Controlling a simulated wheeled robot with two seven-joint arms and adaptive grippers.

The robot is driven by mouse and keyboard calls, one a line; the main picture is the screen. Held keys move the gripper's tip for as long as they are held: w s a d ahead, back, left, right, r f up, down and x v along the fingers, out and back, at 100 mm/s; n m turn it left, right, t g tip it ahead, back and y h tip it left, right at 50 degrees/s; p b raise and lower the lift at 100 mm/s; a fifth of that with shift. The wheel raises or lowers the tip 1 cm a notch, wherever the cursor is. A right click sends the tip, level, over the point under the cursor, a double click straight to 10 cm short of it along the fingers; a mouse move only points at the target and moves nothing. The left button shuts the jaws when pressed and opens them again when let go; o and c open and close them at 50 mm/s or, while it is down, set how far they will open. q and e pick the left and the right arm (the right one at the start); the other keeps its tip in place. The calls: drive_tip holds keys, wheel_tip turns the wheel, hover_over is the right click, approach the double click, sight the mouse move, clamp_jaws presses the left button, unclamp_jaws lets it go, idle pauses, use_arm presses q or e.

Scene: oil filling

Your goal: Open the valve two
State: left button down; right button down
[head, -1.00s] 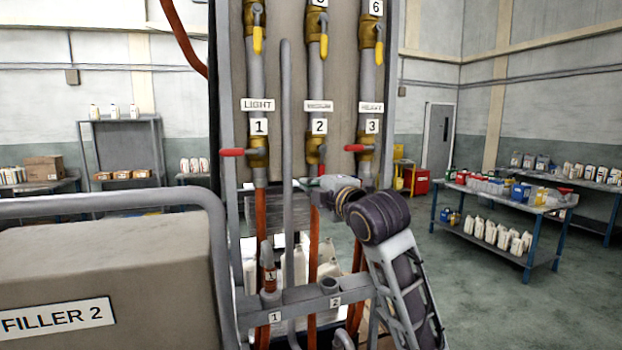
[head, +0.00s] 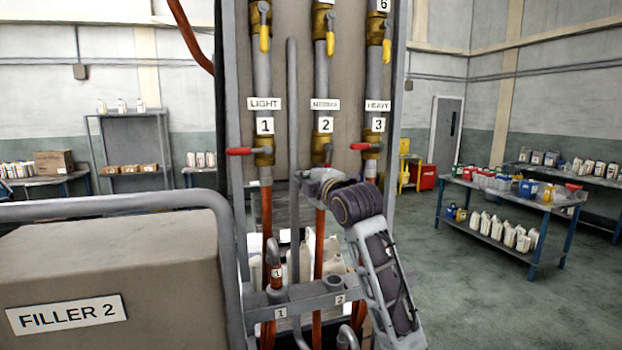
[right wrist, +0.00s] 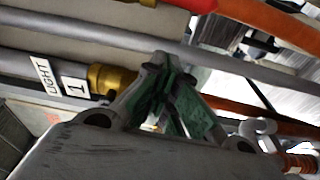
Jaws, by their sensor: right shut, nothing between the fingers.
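Valve two is the brass valve (head: 325,140) under the "2" label on the middle pipe. My left gripper is not in view.
Valves one (head: 264,150) and three (head: 372,147) flank valve two, with red handles sideways to the left. A thin grey vertical pipe (head: 292,110) stands left of the middle pipe. The beige filler box (head: 110,255) fills the lower left.

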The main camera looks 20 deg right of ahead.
sight(328, 164)
drive_tip(key=d, duration=0.1)
drive_tip(key=w+d+p, duration=0.1)
drive_tip(key=d, duration=0.1)
drive_tip(key=shift+w+d+f, duration=0.1)
drive_tip(key=shift+w+d, duration=0.15)
drive_tip(key=shift+w, duration=0.15)
drive_tip(key=shift+d+p, duration=0.15)
drive_tip(key=shift+p, duration=0.15)
idle(0.4)
drive_tip(key=shift+d+f, duration=0.15)
drive_tip(key=shift+d, duration=0.3)
idle(0.4)
